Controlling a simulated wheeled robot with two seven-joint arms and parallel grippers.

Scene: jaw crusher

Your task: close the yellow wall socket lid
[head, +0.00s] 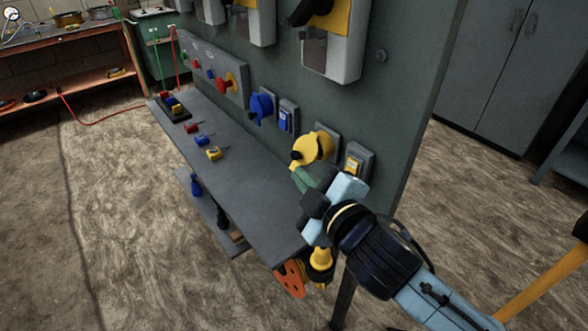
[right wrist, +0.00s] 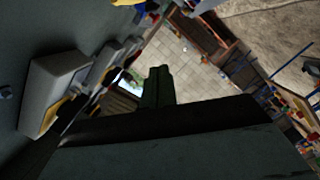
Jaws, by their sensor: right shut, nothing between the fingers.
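The yellow wall socket (head: 314,147) sits on a grey plate low on the green panel in the head view. Its round yellow part stands out from the panel, with a small dark piece at its lower left. I cannot tell clearly how far its lid is open. My right gripper (head: 300,176) is just below the socket, its green fingers pointing up toward it. Whether they touch it is unclear. The same fingers (right wrist: 157,88) are together and empty in the right wrist view. My left gripper is not in view.
A blue socket (head: 262,106) and a small yellow-fronted box (head: 353,166) flank the yellow socket. A grey shelf (head: 238,176) below carries several small coloured plugs. Large grey boxes (head: 336,45) hang above. A red workbench (head: 70,60) stands far left, with open floor between.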

